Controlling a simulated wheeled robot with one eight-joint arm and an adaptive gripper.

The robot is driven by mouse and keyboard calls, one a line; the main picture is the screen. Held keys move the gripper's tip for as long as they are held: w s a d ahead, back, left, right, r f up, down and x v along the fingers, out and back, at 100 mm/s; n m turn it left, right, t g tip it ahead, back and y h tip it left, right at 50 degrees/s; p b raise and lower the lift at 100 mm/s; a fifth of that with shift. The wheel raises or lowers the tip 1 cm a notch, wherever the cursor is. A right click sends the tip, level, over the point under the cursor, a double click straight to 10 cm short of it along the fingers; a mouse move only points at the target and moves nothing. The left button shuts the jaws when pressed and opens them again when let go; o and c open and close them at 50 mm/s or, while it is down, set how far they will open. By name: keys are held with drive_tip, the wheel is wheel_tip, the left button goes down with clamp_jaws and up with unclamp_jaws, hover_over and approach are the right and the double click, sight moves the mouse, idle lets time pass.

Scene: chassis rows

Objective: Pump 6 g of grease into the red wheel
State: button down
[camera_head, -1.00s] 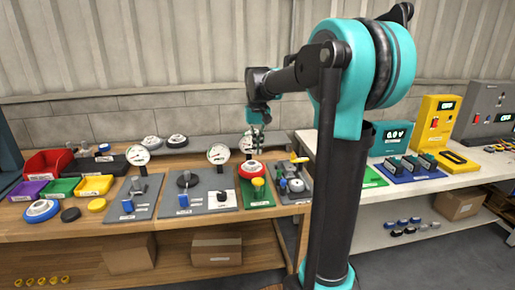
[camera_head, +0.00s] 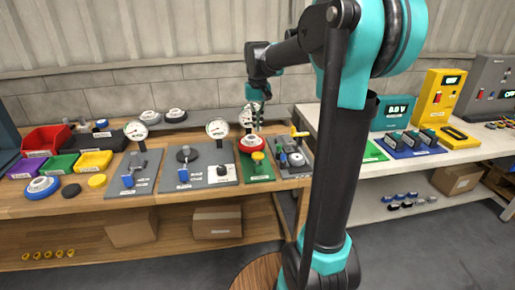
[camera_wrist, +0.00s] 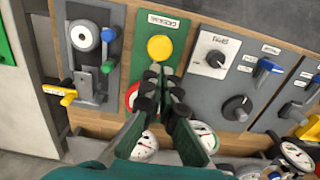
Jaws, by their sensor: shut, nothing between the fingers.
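The red wheel (camera_head: 247,148) sits on a green board (camera_head: 257,174) on the wooden bench, with a yellow button (camera_head: 258,156) in front of it and a round gauge (camera_head: 246,117) behind it. In the wrist view the red rim (camera_wrist: 131,96) shows only at the left of my fingers, which hide most of it. The yellow button (camera_wrist: 160,48) and the labelled green board (camera_wrist: 172,22) are clear there. My gripper (camera_head: 258,128) is over the wheel, fingers down, shut and empty. In the wrist view my fingertips (camera_wrist: 161,71) lie just short of the button. I cannot tell their height. The gauge reading is too small to read.
Grey boards with knobs, blue levers and gauges (camera_head: 217,129) stand left of the green board. A grey board with a yellow-handled lever (camera_head: 299,133) stands close on its right. Coloured bins (camera_head: 94,161) are at the far left. A white bench (camera_head: 480,150) with instruments is at the right.

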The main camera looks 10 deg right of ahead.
sight(257, 154)
wheel_tip(257, 154, down, 10)
drive_tip(key=shift+r, duration=0.1)
idle(0.5)
drive_tip(key=shift+f, duration=1.4)
drive_tip(key=shift+r, duration=0.1)
wheel_tip(257, 154, up, 14)
